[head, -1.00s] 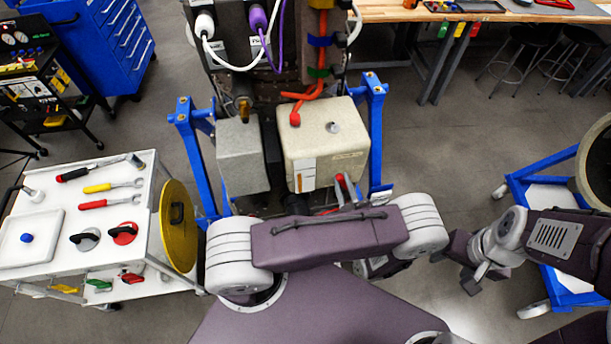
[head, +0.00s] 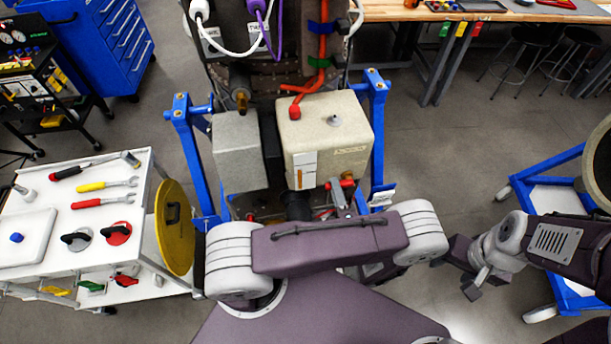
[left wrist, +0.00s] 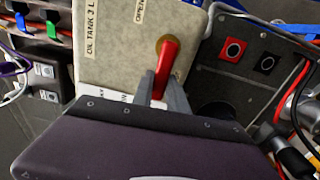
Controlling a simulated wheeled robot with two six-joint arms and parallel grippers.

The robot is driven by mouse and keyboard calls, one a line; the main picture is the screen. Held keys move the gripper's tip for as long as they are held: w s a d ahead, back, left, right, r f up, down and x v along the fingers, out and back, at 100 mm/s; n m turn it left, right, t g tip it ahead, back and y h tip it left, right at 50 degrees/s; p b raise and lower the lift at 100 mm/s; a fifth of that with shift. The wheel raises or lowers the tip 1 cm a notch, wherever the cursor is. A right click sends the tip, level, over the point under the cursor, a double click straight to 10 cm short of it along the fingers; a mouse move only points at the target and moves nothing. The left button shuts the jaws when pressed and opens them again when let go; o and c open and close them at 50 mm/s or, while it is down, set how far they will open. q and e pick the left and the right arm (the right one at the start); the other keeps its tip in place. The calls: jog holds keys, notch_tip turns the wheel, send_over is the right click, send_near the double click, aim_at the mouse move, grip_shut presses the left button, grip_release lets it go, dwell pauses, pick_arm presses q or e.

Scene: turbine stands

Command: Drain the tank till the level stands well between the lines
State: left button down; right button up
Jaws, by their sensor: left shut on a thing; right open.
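The beige oil tank (head: 345,130) stands in the blue-framed stand. A white level strip (head: 306,160) with a narrow orange column (head: 299,179) is on its front face. The column's top is in the lower part of the strip; the limit lines are too small to read. A red valve handle (head: 347,184) sits low at the tank's front right. My left gripper (head: 338,196) is shut on this handle, as the left wrist view shows (left wrist: 167,68). In that view my wrist covers the strip's lower part. My right gripper (head: 476,283) is open and empty, away from the tank.
A grey box (head: 238,152) is left of the tank. Blue posts (head: 377,130) flank the stand. A white tool trolley (head: 40,205) with a yellow disc (head: 174,228) is at left. Red and black buttons (left wrist: 235,49) are beside the valve.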

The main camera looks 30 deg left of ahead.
pick_arm(q)
jog(key=c, duration=1.4)
grip_release()
jog(key=shift+f, duration=0.3)
jog(key=shift+o, duration=0.8)
jog(key=shift+a, duration=0.1)
